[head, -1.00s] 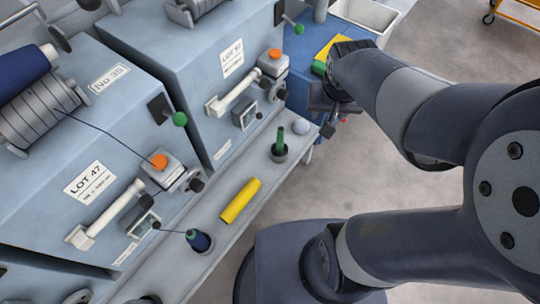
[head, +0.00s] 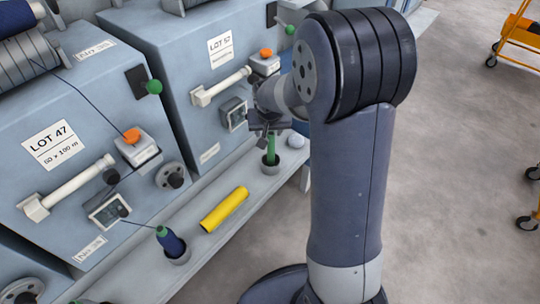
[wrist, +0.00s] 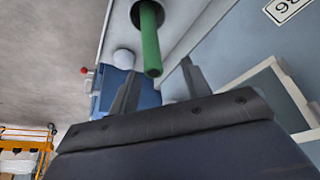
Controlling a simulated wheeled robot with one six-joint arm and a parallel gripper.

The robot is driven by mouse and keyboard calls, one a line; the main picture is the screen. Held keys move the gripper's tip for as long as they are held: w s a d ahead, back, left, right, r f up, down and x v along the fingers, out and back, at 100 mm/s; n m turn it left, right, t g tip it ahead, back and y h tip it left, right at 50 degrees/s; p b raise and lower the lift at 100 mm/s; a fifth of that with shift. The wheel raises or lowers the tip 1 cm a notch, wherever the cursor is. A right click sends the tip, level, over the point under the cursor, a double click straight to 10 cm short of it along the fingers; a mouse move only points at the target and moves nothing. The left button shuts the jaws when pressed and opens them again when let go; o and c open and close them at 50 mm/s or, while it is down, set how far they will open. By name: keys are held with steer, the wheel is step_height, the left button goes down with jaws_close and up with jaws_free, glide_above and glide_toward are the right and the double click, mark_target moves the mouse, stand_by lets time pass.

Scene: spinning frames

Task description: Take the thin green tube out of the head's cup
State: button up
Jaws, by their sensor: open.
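The thin green tube (head: 271,147) stands upright in a small dark cup (head: 270,165) on the grey ledge in front of the far machine. In the wrist view the tube (wrist: 150,42) rises from the cup (wrist: 136,14), with its free end between my fingertips. My gripper (head: 266,127) is right above the cup at the tube's top. Its two fingers (wrist: 160,67) are open, one on either side of the tube's end as pictured. I cannot tell whether either touches it. The gripper and arm partly hide the tube's top in the head view.
A yellow tube (head: 225,209) lies on the ledge, nearer. A blue cone of thread (head: 170,242) stands in another cup. A white ball (head: 296,141) sits just right of the green tube's cup. The machine's white bar (head: 220,87) and orange button (head: 266,53) are close behind.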

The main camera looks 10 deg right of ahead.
mark_target(271, 138)
steer(key=x, duration=0.2)
steer(key=b+x, duration=0.1)
steer(key=d+x, duration=0.1)
steer(key=x, duration=0.1)
steer(key=shift+f, duration=0.35)
steer(key=shift+s, duration=0.1)
steer(key=shift+a, duration=0.1)
jaws_close()
